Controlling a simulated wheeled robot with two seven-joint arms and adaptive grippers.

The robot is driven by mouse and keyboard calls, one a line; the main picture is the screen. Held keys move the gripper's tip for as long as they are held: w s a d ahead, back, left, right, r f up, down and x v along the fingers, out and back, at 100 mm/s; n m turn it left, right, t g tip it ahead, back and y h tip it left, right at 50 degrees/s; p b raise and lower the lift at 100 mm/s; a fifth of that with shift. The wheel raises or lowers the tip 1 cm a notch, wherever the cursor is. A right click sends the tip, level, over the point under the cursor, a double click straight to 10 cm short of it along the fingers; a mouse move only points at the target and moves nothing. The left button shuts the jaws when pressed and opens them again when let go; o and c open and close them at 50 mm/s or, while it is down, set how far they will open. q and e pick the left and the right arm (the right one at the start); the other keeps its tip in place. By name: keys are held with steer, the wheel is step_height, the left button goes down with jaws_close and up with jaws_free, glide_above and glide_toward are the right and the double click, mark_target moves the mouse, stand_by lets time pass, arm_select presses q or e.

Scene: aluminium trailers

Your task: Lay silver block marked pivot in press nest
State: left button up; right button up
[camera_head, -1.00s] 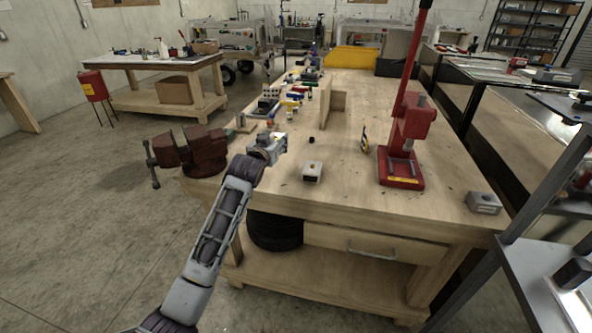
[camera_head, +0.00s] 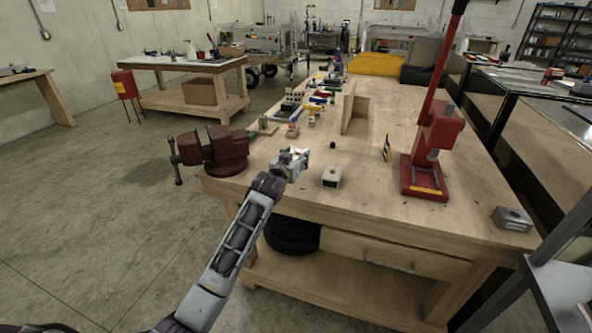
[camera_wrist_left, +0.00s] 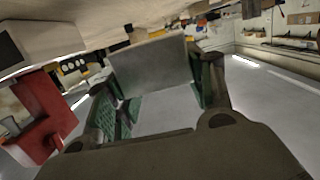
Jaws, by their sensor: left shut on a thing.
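My left gripper (camera_head: 293,160) is above the near left part of the wooden bench, beside the vise. In the left wrist view it is shut on a flat-faced grey block (camera_wrist_left: 152,66), held between green-lined fingers. No marking on that block is legible. The red arbor press (camera_head: 433,150) stands upright on the bench to the right, well apart from the gripper. Its base (camera_head: 424,187) is at bench level; the nest itself is too small to make out. My right gripper is not in view.
A dark red vise (camera_head: 222,150) is just left of the gripper. A small pale block (camera_head: 331,177) sits right of it, and a grey block (camera_head: 512,218) lies at the bench's right corner. A wooden upright (camera_head: 352,110) and several small parts stand behind. Bench between pale block and press is mostly clear.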

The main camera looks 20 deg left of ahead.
arm_select(q)
step_height(320, 180, down, 4)
steer(key=shift+f+b, duration=0.1)
steer(key=shift+b, duration=0.2)
steer(key=shift+f, duration=0.3)
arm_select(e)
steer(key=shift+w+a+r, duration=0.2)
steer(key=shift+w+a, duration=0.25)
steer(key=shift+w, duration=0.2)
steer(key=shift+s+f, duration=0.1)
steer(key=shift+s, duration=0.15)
arm_select(q)
steer(key=o, duration=1.4)
steer(key=shift+f, duration=0.15)
steer(key=shift+c, duration=0.2)
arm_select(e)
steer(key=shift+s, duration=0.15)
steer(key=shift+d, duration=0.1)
arm_select(q)
steer(key=shift+s, duration=0.15)
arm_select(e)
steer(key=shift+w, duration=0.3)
